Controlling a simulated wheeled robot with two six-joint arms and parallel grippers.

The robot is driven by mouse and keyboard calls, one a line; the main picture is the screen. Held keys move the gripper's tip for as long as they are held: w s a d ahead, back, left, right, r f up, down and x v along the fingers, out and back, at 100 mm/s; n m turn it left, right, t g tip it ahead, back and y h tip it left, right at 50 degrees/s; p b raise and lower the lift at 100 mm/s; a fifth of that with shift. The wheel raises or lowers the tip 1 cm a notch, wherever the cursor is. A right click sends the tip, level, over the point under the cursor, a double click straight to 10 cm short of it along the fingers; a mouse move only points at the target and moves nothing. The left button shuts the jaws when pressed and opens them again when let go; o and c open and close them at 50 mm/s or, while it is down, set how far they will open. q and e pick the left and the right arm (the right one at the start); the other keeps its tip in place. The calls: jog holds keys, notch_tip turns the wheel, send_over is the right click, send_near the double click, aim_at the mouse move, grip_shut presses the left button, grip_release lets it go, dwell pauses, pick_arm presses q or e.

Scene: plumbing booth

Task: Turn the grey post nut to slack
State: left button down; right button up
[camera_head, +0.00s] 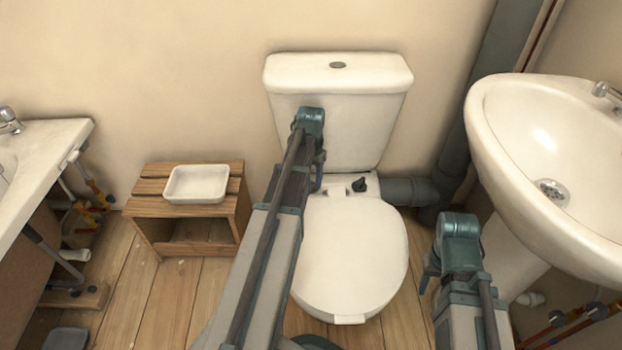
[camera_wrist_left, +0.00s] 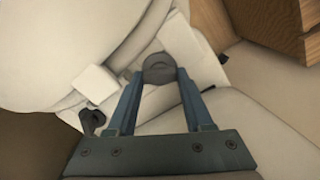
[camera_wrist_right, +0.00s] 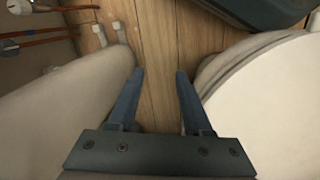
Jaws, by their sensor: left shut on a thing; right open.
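The grey post nut (camera_wrist_left: 158,68) is a round dark-grey knob on the white ledge behind the toilet seat. My left gripper (camera_wrist_left: 160,76) is shut on it, one blue finger on each side. In the head view my left arm hides this nut, and part of my left gripper (camera_head: 318,181) shows beside the ledge. A second, darker nut (camera_head: 359,185) stands to the right on the same ledge; it also shows in the left wrist view (camera_wrist_left: 92,121). My right gripper (camera_wrist_right: 158,75) is open and empty above the floor; its arm is at lower right in the head view.
The white cistern (camera_head: 340,90) rises behind the ledge, and the toilet lid (camera_head: 350,255) is down in front. A wooden crate (camera_head: 200,225) with a white dish (camera_head: 197,183) stands to the left. A basin (camera_head: 545,150) is at right, with a grey pipe (camera_head: 405,191) beside the toilet.

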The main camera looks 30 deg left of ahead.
aim_at(311, 182)
pick_arm(q)
jog(key=c, duration=0.6)
grip_release()
jog(key=shift+o, duration=0.2)
jog(key=shift+r, duration=0.15)
pick_arm(e)
jog(key=shift+r, duration=0.1)
pick_arm(q)
notch_tip(311, 182, up, 14)
jog(key=p, duration=1.4)
jog(key=shift+f, duration=0.2)
pick_arm(e)
notch_tip(311, 182, up, 14)
jog(key=shift+f, duration=0.2)
